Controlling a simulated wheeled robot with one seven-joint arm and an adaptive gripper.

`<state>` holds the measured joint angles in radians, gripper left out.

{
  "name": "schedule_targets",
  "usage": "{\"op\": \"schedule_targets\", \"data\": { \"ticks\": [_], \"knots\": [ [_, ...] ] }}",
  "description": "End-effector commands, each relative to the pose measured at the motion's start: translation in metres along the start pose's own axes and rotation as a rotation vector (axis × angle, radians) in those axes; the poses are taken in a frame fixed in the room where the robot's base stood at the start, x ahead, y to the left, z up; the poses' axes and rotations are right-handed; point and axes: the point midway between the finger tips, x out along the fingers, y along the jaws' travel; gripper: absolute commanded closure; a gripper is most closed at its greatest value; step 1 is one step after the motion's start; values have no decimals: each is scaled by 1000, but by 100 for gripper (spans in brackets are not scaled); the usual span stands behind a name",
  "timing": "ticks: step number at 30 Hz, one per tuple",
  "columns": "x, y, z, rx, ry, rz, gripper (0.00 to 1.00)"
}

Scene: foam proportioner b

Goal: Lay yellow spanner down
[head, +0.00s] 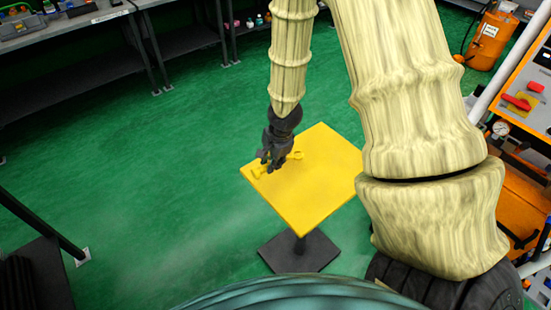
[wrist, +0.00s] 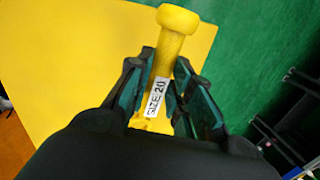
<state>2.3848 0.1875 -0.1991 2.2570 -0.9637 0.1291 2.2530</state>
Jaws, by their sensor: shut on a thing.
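The yellow spanner (wrist: 171,40) is between the two fingers of my gripper (wrist: 165,95) in the wrist view, with a white label reading "SIZE 20" on its handle. My gripper is shut on it. In the head view my gripper (head: 269,160) is over the left corner of a yellow square table top (head: 310,185), and parts of the spanner (head: 297,155) show beside the fingers. I cannot tell whether the spanner touches the table top. The table top also fills the left of the wrist view (wrist: 60,60). The lower part of the spanner is partly hidden by the fingers.
The table stands on a dark square base (head: 298,255) on a green floor. Its top is clear toward the right and front. Dark shelving (head: 75,70) is at the back left. An orange machine with a gauge (head: 520,110) and an orange tank (head: 490,40) are at right.

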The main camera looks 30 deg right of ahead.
Motion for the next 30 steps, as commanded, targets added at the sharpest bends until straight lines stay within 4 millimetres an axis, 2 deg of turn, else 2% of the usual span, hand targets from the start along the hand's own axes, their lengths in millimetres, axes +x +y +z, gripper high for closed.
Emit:
{"op": "schedule_targets", "data": {
  "ticks": [3, 9, 21, 30],
  "knots": [
    [2, -10, -14, 2, -1, 1, 100],
    [5, -17, -25, 0, 0, 1, 100],
    [34, -12, -27, -2, 4, 2, 100],
    [40, -10, -27, 0, 0, 0, 100]
  ]
}}
